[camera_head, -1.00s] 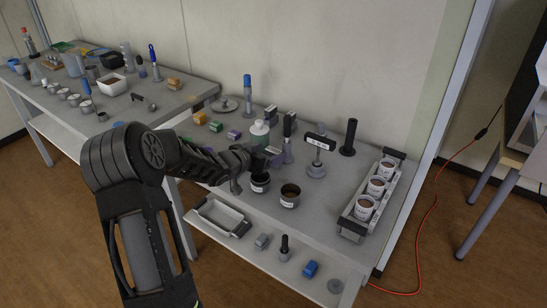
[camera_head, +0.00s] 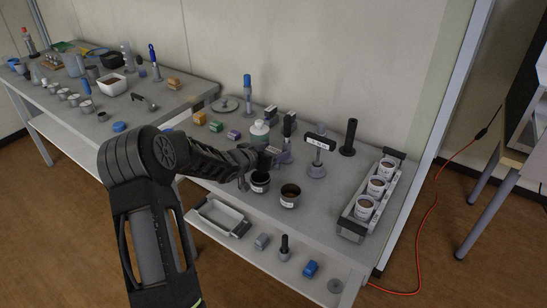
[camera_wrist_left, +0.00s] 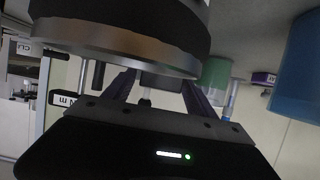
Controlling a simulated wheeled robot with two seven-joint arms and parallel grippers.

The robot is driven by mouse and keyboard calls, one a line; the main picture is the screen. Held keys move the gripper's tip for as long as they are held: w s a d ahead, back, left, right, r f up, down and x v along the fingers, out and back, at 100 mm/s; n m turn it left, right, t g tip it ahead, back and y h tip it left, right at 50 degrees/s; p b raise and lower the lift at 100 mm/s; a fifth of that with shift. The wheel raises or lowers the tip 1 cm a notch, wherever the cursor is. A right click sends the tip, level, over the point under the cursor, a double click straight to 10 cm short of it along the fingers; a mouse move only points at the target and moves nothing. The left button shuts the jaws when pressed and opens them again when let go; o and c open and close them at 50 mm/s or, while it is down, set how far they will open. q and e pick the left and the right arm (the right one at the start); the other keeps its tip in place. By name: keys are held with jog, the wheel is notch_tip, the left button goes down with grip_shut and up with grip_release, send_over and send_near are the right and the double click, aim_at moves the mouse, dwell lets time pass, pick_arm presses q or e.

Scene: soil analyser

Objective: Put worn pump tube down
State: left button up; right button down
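My left gripper (camera_head: 272,158) is over the near-left part of the middle table, just above and behind two dark pots, the left pot (camera_head: 260,182) and the right pot (camera_head: 290,195). In the left wrist view its two dark fingers (camera_wrist_left: 160,88) stand apart. A small grey block (camera_wrist_left: 160,80) shows between them; I cannot tell whether it is gripped or behind. I cannot make out the worn pump tube for certain in either view. A large dark round body with a metal rim (camera_wrist_left: 120,40) hides much of the wrist view. My right gripper is not in view.
A rack (camera_head: 350,228) with three cups is at the right. The lower shelf holds a tray (camera_head: 222,216) and a blue block (camera_head: 311,268).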

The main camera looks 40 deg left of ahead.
pick_arm(q)
grip_shut()
dwell(0.5)
